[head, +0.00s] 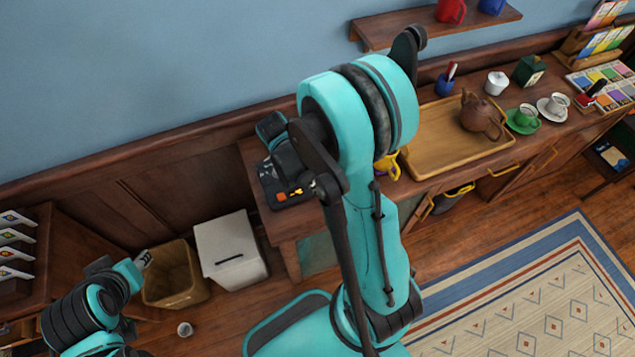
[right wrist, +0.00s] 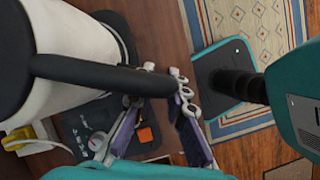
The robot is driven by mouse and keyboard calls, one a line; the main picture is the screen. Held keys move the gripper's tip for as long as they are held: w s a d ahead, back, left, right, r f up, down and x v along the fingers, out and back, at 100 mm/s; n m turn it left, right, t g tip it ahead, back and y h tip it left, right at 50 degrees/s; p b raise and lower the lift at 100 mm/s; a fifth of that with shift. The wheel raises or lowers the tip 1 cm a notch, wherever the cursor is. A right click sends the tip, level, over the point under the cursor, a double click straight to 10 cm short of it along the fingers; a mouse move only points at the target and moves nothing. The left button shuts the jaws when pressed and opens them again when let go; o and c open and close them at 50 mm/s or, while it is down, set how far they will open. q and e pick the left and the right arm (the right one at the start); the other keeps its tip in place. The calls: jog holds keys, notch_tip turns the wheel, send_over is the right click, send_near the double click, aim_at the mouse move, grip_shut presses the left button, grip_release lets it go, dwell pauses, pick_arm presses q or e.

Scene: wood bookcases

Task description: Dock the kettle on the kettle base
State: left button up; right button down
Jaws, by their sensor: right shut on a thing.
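The kettle (right wrist: 75,65) is white with a black lid and a long black handle (right wrist: 100,76). It fills the upper left of the right wrist view and is hidden behind my arm in the head view. My right gripper (right wrist: 163,82) is shut on the handle. The black kettle base (head: 283,196), with an orange part, is at the counter's left end; it also shows below the kettle in the right wrist view (right wrist: 92,130). I cannot tell whether kettle and base touch. My left gripper (head: 138,266) is at lower left, away from the counter; its jaws are unclear.
A wooden tray (head: 440,160) with a brown teapot (head: 478,112) stands right of my arm on the counter. A yellow mug (head: 390,166) is close beside my arm. A white bin (head: 230,250) and a wooden bin (head: 174,275) stand on the floor left of the counter.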

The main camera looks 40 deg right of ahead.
jog(key=shift+f+b, duration=0.55)
jog(key=c, duration=1.8)
grip_release()
jog(key=shift+r, duration=0.1)
jog(key=p+v, duration=0.7)
jog(key=v, duration=0.4)
